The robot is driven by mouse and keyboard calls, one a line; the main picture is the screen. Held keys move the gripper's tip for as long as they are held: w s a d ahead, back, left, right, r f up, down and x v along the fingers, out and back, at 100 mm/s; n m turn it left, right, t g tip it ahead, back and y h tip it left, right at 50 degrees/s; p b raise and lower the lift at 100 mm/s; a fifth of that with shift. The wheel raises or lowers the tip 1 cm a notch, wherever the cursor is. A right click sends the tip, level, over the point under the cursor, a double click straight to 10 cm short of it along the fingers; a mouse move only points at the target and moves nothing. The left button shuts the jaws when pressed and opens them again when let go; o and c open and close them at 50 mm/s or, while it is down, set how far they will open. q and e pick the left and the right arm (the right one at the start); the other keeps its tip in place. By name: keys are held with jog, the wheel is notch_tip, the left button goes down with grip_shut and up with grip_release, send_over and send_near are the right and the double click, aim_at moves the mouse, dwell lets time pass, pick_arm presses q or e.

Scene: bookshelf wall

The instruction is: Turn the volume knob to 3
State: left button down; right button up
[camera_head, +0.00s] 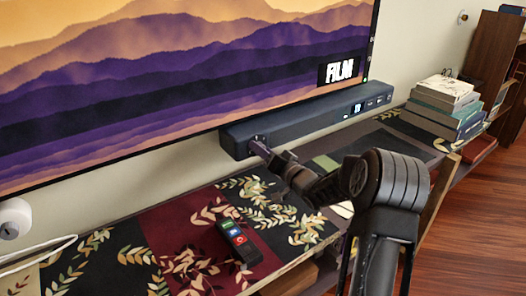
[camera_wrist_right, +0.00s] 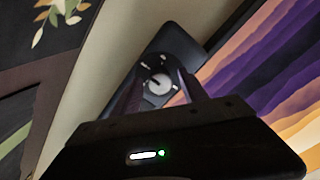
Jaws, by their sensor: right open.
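The volume knob (camera_wrist_right: 158,84) is a round, pale dial on the end of the dark soundbar (camera_wrist_right: 180,45), with several light marks around it in the right wrist view. The number it points to is too small to read. In the head view the soundbar (camera_head: 300,119) lies under the large screen, and my right gripper (camera_head: 259,147) is at its left end, hiding most of the knob. In the wrist view the open fingers of my right gripper (camera_wrist_right: 160,78) lie on either side of the knob; I cannot tell whether they touch it. My left gripper is not in view.
A large screen (camera_head: 180,80) stands above the soundbar. A black remote (camera_head: 239,243) lies on the patterned shelf top (camera_head: 180,235) in front. A stack of books (camera_head: 446,105) stands at the right. A white round device (camera_head: 14,217) is at the far left.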

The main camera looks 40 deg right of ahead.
jog(key=s, duration=0.7)
jog(key=shift+s, duration=0.4)
jog(key=shift+a, duration=0.1)
